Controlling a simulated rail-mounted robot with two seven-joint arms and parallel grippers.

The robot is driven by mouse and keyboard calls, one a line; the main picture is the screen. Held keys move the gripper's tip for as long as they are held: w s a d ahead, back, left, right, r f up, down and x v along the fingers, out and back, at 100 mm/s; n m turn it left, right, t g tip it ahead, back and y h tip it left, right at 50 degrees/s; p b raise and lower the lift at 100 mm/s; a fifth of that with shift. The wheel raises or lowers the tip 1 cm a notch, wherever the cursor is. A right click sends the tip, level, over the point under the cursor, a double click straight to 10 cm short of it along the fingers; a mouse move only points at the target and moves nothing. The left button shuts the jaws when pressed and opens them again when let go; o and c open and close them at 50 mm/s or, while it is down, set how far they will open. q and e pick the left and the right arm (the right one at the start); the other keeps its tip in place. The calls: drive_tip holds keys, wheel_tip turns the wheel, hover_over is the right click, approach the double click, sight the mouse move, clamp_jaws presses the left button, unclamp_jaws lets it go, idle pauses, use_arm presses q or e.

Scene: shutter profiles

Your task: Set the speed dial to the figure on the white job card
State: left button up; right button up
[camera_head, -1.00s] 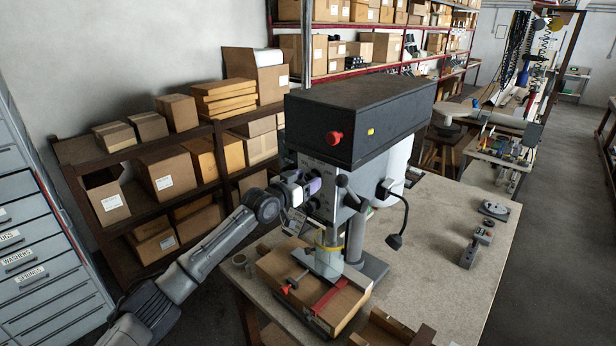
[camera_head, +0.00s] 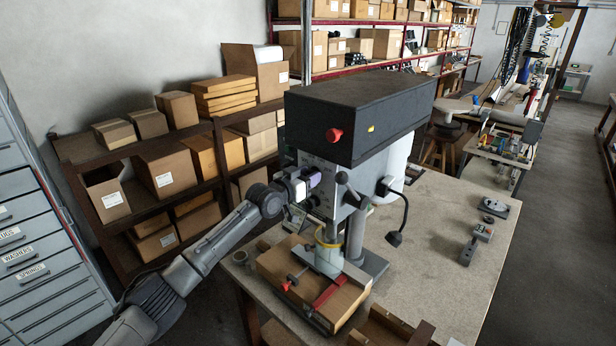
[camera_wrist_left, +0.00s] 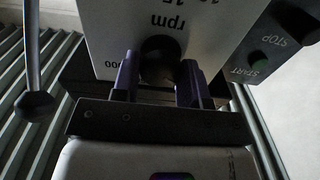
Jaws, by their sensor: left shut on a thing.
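The drill press (camera_head: 360,115) stands on the bench with a dark head cover. My left gripper (camera_head: 313,184) is at the front of its head. In the left wrist view, my left gripper (camera_wrist_left: 158,78) has its dark fingers on both sides of the round black speed dial (camera_wrist_left: 162,48), shut on it. The panel (camera_wrist_left: 215,22) around the dial is white, with "rpm" and part of the scale showing upside down. The fingers hide part of the dial, and I cannot read its setting. I cannot make out the white job card. My right gripper is not in view.
A START and STOP switch plate (camera_wrist_left: 270,50) sits beside the dial panel. A lever with a black ball (camera_wrist_left: 35,104) hangs close on the other side. A wooden workpiece (camera_head: 345,302) lies below the drill. The bench top (camera_head: 445,250) is mostly clear to the right.

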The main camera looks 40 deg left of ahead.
use_arm(q)
drive_tip(key=shift+c, duration=0.6)
drive_tip(key=shift+f+m+b, duration=0.1)
drive_tip(key=shift+m+b, duration=0.3)
drive_tip(key=shift+b, duration=0.05)
drive_tip(key=shift+d+m, duration=0.15)
drive_tip(key=shift+m, duration=3.35)
drive_tip(key=o, duration=0.9)
